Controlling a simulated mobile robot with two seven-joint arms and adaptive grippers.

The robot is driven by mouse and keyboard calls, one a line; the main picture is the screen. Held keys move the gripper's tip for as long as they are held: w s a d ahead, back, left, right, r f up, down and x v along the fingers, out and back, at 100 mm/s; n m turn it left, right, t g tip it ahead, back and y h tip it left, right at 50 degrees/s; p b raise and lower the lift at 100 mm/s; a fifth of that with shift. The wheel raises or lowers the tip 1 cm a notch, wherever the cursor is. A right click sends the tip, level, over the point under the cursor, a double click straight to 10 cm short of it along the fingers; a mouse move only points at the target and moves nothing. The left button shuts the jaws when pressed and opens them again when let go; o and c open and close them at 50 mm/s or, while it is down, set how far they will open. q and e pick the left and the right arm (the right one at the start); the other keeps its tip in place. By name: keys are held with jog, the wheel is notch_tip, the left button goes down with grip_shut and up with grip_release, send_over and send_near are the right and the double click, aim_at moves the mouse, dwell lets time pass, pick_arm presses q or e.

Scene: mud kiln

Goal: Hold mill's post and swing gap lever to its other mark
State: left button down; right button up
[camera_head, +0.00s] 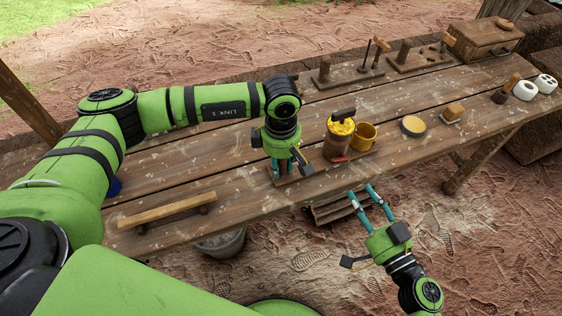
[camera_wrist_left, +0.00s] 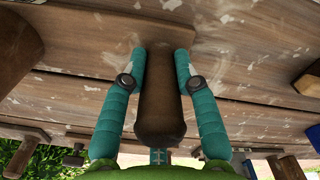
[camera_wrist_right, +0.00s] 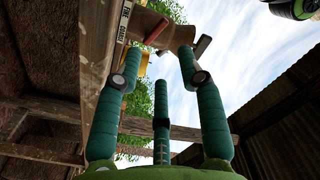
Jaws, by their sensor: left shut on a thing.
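The mill (camera_head: 337,146) is a brown drum with yellow filling and a dark crank on top, at the table's front edge. Its gap lever (camera_head: 340,159) is a short red bar low on the front. In the right wrist view the lever (camera_wrist_right: 155,31) shows near FINE and COARSE labels (camera_wrist_right: 124,22); I cannot tell which mark it is at. My left gripper (camera_head: 283,176) is shut around the brown upright post (camera_wrist_left: 160,95), left of the mill. My right gripper (camera_head: 361,189) is open and empty, in front of the table edge, below and apart from the lever.
A yellow cup (camera_head: 364,136) stands right beside the mill. A round tin (camera_head: 413,125) and a small block (camera_head: 453,112) are further right. A wooden bar (camera_head: 166,210) lies front left. A bucket (camera_head: 222,242) and stacked wood (camera_head: 333,208) are below the front edge.

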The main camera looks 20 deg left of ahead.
grip_shut()
jog(key=m+g, duration=0.1)
jog(key=m, duration=0.9)
jog(key=m+g, duration=0.1)
jog(key=m, duration=1)
jog(key=r+m+g+h, duration=0.1)
jog(key=m+g, duration=0.1)
jog(key=m, duration=0.8)
jog(key=shift+w+d+m, duration=0.1)
jog(key=shift+d+m, duration=0.15)
jog(key=shift+m, duration=0.05)
